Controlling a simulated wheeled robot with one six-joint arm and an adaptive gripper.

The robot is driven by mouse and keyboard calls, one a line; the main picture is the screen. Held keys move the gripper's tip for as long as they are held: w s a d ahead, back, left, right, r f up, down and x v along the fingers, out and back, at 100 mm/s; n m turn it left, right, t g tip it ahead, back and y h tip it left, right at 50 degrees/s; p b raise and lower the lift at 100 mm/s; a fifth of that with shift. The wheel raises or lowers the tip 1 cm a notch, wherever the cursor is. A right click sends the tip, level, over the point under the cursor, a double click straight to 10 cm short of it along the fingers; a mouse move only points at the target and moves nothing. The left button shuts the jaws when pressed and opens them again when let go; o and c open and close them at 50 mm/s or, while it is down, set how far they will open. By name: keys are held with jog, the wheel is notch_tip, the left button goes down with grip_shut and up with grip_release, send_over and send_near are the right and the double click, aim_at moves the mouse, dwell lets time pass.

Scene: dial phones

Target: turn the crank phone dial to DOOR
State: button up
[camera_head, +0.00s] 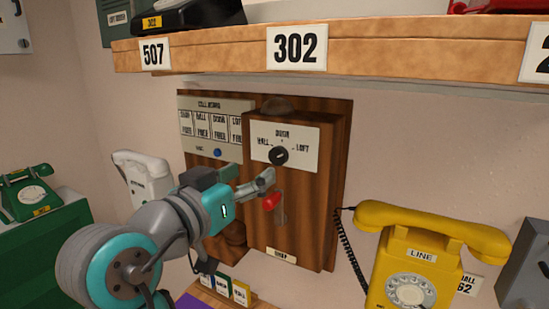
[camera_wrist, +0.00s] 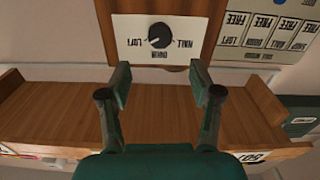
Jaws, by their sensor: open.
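The crank phone (camera_head: 310,205) is a brown wooden box on a wall board. Its white plate (camera_head: 300,134) reads HALL at left, DOOR at top and LOFT at right, around a round black dial knob (camera_head: 279,155). My gripper (camera_head: 252,181) is open and empty, in front of the box, below and left of the knob. In the wrist view the fingers (camera_wrist: 160,80) are spread, apart from the knob.
A red crank handle (camera_head: 271,201) is close to my fingertips. A wooden shelf (camera_head: 210,50) overhangs above. A call board (camera_head: 215,135) is left of the box. A yellow phone (camera_head: 410,260) stands at right, a white phone (camera_head: 148,175) at left.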

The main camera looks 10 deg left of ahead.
aim_at(276, 156)
jog(key=x, duration=0.9)
jog(key=shift+w, duration=0.25)
jog(key=c, duration=1.1)
